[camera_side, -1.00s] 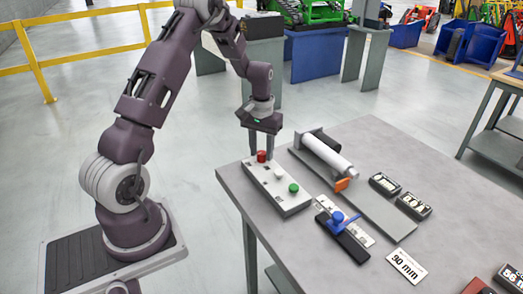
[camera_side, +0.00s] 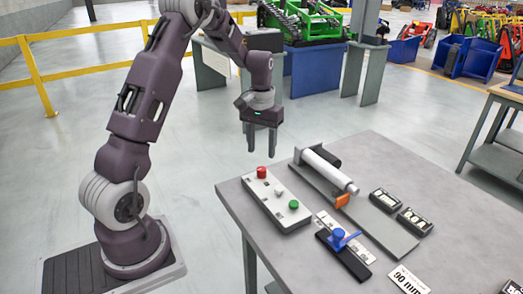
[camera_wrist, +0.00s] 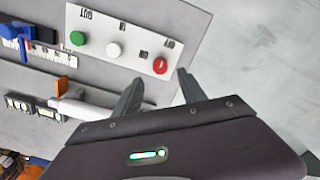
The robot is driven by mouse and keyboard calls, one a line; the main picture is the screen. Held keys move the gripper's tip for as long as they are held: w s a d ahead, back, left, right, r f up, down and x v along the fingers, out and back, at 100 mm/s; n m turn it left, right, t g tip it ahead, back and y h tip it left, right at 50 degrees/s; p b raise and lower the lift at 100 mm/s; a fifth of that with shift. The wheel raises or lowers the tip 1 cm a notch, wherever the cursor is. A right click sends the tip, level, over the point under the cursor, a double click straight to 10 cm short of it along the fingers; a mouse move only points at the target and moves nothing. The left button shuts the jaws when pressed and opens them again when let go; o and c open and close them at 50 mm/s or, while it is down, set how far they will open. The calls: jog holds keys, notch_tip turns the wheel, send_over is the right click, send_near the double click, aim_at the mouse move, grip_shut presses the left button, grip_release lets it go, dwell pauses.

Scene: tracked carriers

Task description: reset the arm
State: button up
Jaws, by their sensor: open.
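My gripper (camera_side: 261,156) is open and empty. In the side view it points down and hangs above the end of the button box with the red button. Its two fingers stand apart; they also show in the wrist view (camera_wrist: 160,78). The pale button box (camera_side: 268,207) lies on the table's near left edge. It carries a red button (camera_side: 262,172), a white button (camera_side: 279,192) and a green button (camera_side: 293,204) in a row. In the wrist view the red button (camera_wrist: 160,66) is near the right fingertip, and no contact shows.
The grey table (camera_side: 400,165) also holds a white cylinder (camera_side: 330,170) on a plate with an orange piece (camera_side: 342,200), a blue-handled slide (camera_side: 345,250), two dark display boxes (camera_side: 385,200) and a 90 mm card (camera_side: 409,279). Air above the box is clear.

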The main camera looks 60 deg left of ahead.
jog(key=s+d+r+m+t, duration=0.2)
jog(key=s+d+r, duration=0.3)
jog(key=d+r, duration=0.2)
jog(key=s+d+r+m+t, duration=0.1)
jog(key=s+d+r, duration=0.3)
jog(key=d+r, duration=0.4)
jog(key=s+d+m+t, duration=0.1)
jog(key=s+d, duration=0.2)
jog(key=s, duration=0.4)
jog(key=s+d+m+t, duration=0.1)
jog(key=s+d+m, duration=0.1)
jog(key=s+d, duration=0.2)
jog(key=s, duration=0.3)
jog(key=shift+s+r+m+t, duration=0.15)
jog(key=shift+r+m+t, duration=0.15)
